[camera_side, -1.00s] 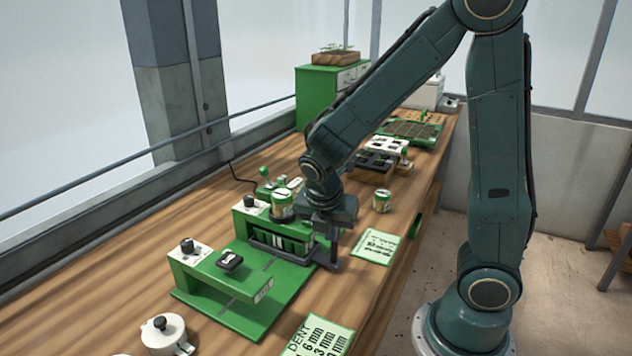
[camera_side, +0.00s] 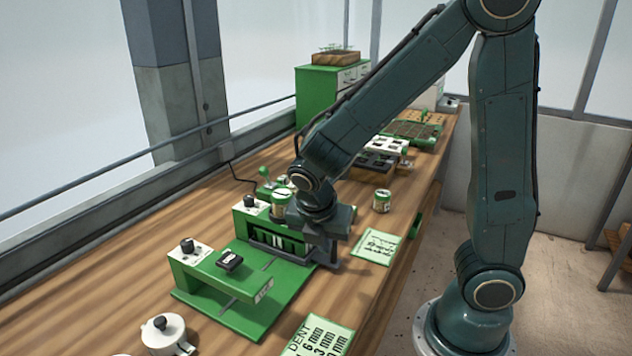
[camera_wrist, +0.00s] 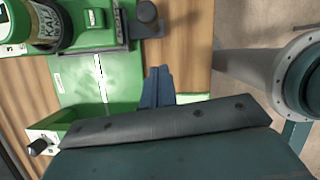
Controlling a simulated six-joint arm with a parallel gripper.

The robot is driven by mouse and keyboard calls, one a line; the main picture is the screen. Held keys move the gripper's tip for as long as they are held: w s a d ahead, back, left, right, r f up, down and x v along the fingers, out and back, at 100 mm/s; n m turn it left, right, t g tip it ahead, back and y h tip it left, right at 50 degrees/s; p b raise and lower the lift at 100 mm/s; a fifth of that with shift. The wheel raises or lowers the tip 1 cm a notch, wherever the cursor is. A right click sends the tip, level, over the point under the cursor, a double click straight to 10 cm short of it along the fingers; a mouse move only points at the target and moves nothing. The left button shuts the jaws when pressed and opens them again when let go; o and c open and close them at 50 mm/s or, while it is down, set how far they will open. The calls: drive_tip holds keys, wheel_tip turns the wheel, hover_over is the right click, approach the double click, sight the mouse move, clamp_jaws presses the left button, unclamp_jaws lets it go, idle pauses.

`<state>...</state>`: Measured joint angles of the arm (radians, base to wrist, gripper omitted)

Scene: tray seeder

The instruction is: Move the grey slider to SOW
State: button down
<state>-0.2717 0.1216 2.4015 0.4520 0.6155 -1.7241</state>
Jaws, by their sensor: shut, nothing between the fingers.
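The green seeder (camera_side: 245,280) stands on the bench, with a flat base and a raised rear unit. A dark grey fitting (camera_side: 329,264) sits at the right end of the rear unit in the side view. In the wrist view it carries a round dark knob (camera_wrist: 148,13); I cannot tell for sure that this is the grey slider.
Printed cards (camera_side: 376,246) lie on the right. Bare bench (camera_side: 331,293) shows between the cards.

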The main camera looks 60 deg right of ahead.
drive_tip(key=v, duration=0.9)
drive_tip(key=shift+r, duration=0.3)
drive_tip(key=s+r+m+t+y, duration=0.4)
drive_tip(key=s+m, duration=0.6)
drive_tip(key=m, duration=0.9)
drive_tip(key=shift+d+r+m+t, duration=0.4)
drive_tip(key=shift+d+r+t, duration=0.1)
drive_tip(key=shift+r, duration=0.2)
